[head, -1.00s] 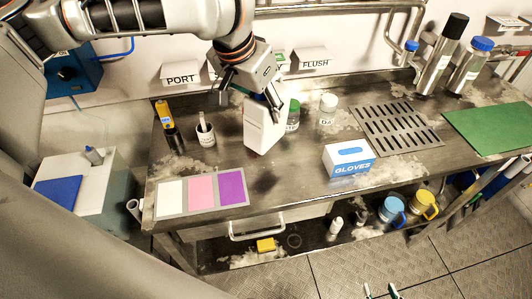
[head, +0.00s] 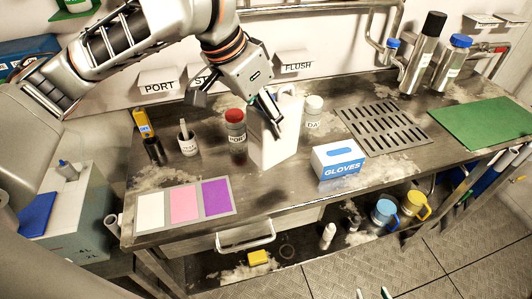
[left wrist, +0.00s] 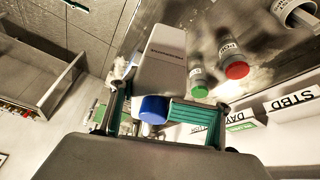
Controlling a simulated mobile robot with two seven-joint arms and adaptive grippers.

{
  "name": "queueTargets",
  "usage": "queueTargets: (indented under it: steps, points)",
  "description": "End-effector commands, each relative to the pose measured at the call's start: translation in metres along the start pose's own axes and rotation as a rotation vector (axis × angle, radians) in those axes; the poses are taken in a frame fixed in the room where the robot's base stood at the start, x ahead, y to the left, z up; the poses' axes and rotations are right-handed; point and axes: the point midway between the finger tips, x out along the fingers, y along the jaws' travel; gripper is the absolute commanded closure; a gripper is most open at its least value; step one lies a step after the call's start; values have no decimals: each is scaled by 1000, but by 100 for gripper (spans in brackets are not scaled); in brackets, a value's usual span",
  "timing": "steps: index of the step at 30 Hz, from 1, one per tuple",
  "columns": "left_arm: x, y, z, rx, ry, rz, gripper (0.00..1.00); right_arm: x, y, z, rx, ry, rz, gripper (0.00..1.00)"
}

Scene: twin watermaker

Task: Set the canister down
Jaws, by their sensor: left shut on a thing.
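The white canister (head: 280,137) with a blue cap stands nearly upright over the middle of the bench in the head view. Its base is at or just above the bench top; I cannot tell whether it touches. My left gripper (head: 236,104) is shut on the canister's upper part. In the left wrist view the canister (left wrist: 162,58) and its blue cap (left wrist: 154,109) lie between the fingers (left wrist: 155,116). Only the tips of my right gripper (head: 373,293) show at the bottom edge of the head view, apart with nothing between them.
A red-capped bottle (head: 237,135) stands close left of the canister. A green-capped bottle (left wrist: 198,78) shows in the wrist view. A DAY jar (head: 313,112) and glove box (head: 338,160) stand to the right. Bare bench lies in front, beside the colour card (head: 144,226).

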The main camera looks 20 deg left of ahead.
Motion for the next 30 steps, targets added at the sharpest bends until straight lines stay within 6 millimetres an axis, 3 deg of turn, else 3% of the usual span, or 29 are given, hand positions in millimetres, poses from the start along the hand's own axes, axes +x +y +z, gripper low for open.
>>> queueTargets:
  steps: [1,6,14,21,30]
  points:
    - [13,0,6,-1,-1,3,100,3,-1,7,0,-5,-1,60]
    - [39,-2,17,-1,1,2,100,8,-3,19,1,-13,-2,60]
    - [53,-3,22,-1,4,0,100,10,-4,24,2,-14,-2,60]
    - [81,-4,35,-1,2,1,100,16,-6,33,4,-15,-4,60]
    - [83,-4,35,-1,6,-2,100,16,-6,35,4,-17,-4,60]
